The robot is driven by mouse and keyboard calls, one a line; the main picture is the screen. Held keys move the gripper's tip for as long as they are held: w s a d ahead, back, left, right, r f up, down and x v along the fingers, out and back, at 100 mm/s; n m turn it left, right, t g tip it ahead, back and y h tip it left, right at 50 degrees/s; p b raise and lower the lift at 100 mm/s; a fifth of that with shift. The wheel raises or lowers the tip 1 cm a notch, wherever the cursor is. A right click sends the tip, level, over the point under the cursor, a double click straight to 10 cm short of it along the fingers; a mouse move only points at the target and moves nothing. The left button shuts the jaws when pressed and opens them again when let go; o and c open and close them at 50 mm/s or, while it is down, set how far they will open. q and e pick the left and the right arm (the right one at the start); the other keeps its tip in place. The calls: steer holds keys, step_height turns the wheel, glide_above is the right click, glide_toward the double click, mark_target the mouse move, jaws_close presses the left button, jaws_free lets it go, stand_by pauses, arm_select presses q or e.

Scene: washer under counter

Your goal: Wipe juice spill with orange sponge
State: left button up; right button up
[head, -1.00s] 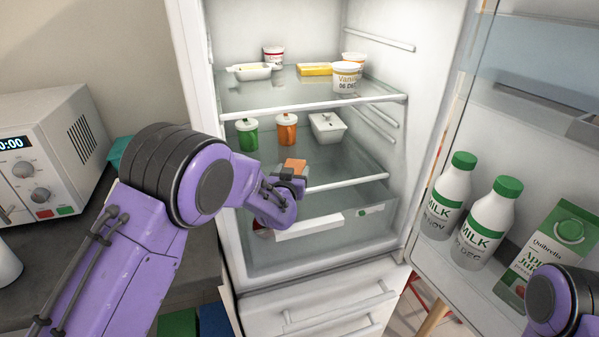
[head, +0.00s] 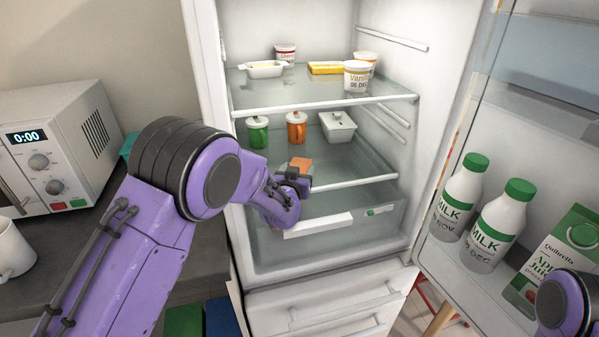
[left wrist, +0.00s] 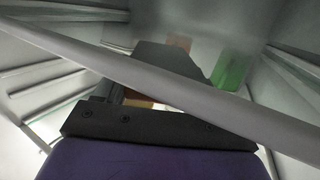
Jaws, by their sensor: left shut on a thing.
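The orange sponge (head: 300,164) shows at the front of the fridge's middle shelf (head: 362,165), at the tip of my left gripper (head: 297,174). My left gripper is shut on it. In the left wrist view the sponge (left wrist: 138,99) is mostly hidden behind the gripper and a pale shelf bar. I cannot make out the juice spill; my gripper and the sponge hide part of the shelf. Only a piece of my right arm shows at the lower right of the head view, and its gripper is out of view.
The upper shelf (head: 320,103) is above. A drawer (head: 350,240) lies below. The open door at right holds milk bottles (head: 501,225) and a juice carton (head: 560,260).

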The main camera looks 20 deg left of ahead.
arm_select(q)
steer(key=shift+w+d+f, duration=0.1)
steer(key=shift+w+d, duration=0.2)
steer(key=shift+d, duration=0.25)
steer(key=shift+w+d, duration=0.45)
steer(key=shift+d, duration=0.25)
steer(key=shift+a, duration=0.1)
steer(key=shift+s+a, duration=0.45)
steer(key=shift+a, duration=0.2)
steer(key=shift+a, duration=0.1)
steer(key=shift+s+a, duration=0.45)
steer(key=shift+a, duration=0.1)
